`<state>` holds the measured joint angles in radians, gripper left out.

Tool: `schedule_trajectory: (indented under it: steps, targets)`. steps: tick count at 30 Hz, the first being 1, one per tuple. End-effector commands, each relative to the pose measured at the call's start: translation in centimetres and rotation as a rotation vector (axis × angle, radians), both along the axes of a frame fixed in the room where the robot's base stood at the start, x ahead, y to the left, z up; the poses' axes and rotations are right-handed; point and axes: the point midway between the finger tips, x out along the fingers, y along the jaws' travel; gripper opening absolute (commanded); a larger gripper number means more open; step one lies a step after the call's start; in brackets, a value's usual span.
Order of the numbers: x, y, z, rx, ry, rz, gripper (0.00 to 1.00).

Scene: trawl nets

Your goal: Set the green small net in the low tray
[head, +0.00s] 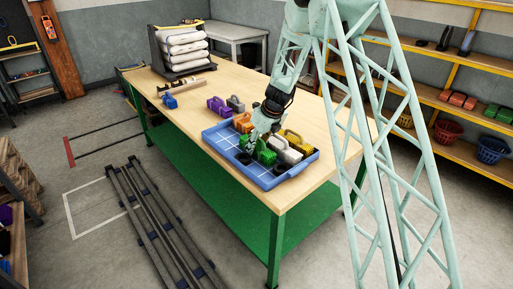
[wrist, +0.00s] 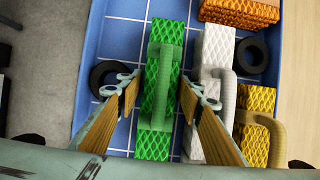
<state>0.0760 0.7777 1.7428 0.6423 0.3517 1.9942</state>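The green small net (head: 267,156) is a block with a net pattern and a handle on top. It stands in the blue low tray (head: 222,158), near the tray's front right part. In the wrist view the green net (wrist: 160,75) runs upright in the middle, over the blue gridded tray floor (wrist: 118,35). My gripper (head: 254,140) is low over the tray. In the wrist view the two fingers of my gripper (wrist: 163,90) stand apart, one on each side of the green net, with blue floor showing by the left finger.
A white net (wrist: 215,55) stands close on the right, with a yellow net (wrist: 255,125) beyond it. An orange net (wrist: 238,12) lies farther up. Black rings (wrist: 104,74) lie in the tray. Purple (head: 218,105) and blue (head: 169,102) blocks sit elsewhere on the table.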

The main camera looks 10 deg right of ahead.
Motion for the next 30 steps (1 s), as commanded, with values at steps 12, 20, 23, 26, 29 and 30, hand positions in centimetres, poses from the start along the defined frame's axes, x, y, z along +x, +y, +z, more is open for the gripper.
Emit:
schedule_trajectory:
  steps: [12, 20, 23, 26, 29, 30]
  targets:
    - [-1.4, -0.8, 4.2, -0.001, -0.003, -0.001, 0.34]
    - [-2.7, -1.5, 7.7, 0.0, -0.001, 0.0, 0.34]
    - [-3.1, -1.8, 8.8, 0.0, -0.001, 0.0, 0.34]
    - [-3.5, -1.9, 9.8, 0.0, -0.001, -0.001, 0.34]
    - [-3.8, -2.0, 10.4, 0.0, 0.0, -0.001, 0.34]
    - [-3.9, -2.1, 10.5, 0.0, 0.0, -0.001, 0.34]
